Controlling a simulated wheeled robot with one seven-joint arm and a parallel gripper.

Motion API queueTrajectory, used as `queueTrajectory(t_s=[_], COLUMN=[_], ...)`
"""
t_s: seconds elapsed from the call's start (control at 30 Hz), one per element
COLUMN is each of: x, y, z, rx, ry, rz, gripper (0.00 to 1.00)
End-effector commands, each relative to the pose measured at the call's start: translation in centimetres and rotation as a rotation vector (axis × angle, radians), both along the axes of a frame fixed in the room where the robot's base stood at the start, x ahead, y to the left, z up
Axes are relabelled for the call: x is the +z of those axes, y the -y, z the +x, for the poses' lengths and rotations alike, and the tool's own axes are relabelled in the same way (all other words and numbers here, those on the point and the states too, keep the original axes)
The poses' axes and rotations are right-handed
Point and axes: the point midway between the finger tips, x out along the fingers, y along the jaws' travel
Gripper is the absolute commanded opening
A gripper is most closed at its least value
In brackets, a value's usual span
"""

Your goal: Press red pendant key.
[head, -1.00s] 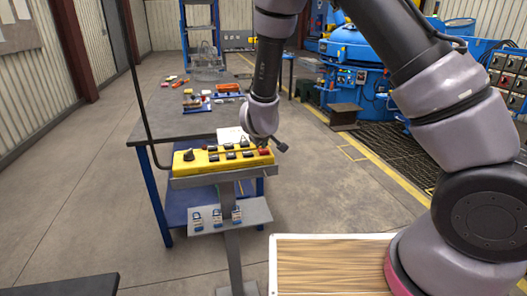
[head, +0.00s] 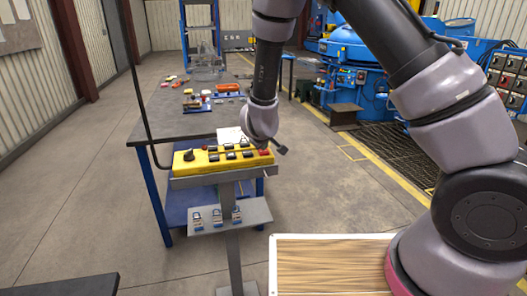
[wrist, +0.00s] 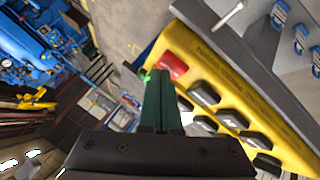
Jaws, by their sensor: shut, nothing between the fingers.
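The yellow pendant (head: 186,168) lies on a grey stand, with several black keys and a dark knob on its top. Its red key (head: 264,152) is at the right end. In the wrist view the red key (wrist: 174,66) sits near the corner of the yellow box (wrist: 215,62), beside the black keys. My gripper (head: 264,145) is at the right end of the pendant, close to the red key. In the wrist view its shut, empty fingers (wrist: 158,76) end just beside the red key. I cannot tell whether they touch it.
A grey shelf (head: 255,212) with several padlocks (head: 217,216) hangs below the pendant. A dark table (head: 180,122) with small items stands behind it. A wood-topped surface (head: 330,265) is at the front. Blue furnace equipment (head: 345,80) stands at back right.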

Motion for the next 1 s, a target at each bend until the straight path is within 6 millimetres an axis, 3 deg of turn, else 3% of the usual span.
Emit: queueTrajectory(t_s=[0.43, 1.0], x=[-0.1, 1.5], y=[0.0, 0.0], z=[0.0, 0.0], rx=[-0.001, -0.001], ry=[-0.001, -0.001], rz=[0.000, 0.000], gripper=[0.00, 0.00])
